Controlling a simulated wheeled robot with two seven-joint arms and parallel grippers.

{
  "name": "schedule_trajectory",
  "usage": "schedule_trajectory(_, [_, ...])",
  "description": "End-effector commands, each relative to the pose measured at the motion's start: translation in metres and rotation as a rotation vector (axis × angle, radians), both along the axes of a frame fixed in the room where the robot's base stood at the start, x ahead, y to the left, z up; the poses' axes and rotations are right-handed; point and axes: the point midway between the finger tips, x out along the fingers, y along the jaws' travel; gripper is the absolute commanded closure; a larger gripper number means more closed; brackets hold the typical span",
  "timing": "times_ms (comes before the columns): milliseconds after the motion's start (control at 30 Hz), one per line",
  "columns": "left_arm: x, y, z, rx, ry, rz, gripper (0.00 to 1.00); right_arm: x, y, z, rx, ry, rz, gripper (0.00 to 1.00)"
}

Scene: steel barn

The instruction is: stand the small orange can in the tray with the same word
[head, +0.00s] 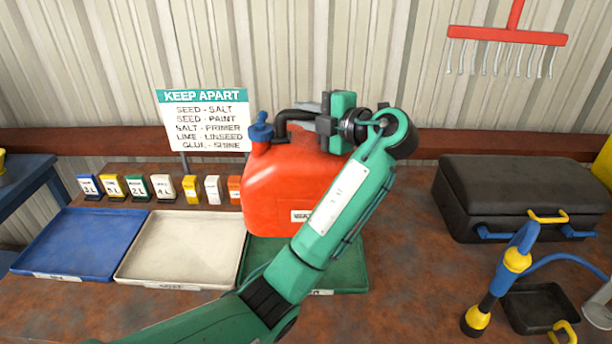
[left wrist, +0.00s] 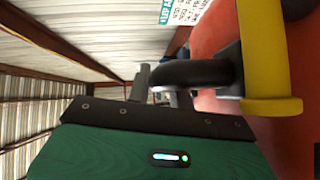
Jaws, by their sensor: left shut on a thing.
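The orange can (head: 285,192) has a blue cap, a dark handle and a pale label, partly hidden by my left arm, so I cannot read the whole word. My left gripper (head: 322,121) is shut on its handle; the handle (left wrist: 195,74) and orange body (left wrist: 218,45) also show in the left wrist view. The can appears upright in front of the green tray's (head: 352,277) back part; I cannot tell whether its base touches anything. A blue tray (head: 80,243) and a white tray (head: 178,247) lie to the left. Their front labels are too small to read. My right gripper is out of view.
Several small containers (head: 137,187) stand behind the trays. A "KEEP APART" sign (head: 203,120) stands at the back. A black case (head: 515,195) and a blue-yellow hose device (head: 515,262) are on the right. The blue and white trays are empty.

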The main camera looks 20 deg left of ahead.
Motion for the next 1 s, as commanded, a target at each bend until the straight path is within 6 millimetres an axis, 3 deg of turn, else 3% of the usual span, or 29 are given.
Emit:
schedule_trajectory(400, [-0.001,0.001,-0.083,0.002,-0.002,0.001,1.0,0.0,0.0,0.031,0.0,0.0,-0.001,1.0])
schedule_trajectory(1000, [0.0,0.0,-0.138,0.001,-0.005,0.001,1.0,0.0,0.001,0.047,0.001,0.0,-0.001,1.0])
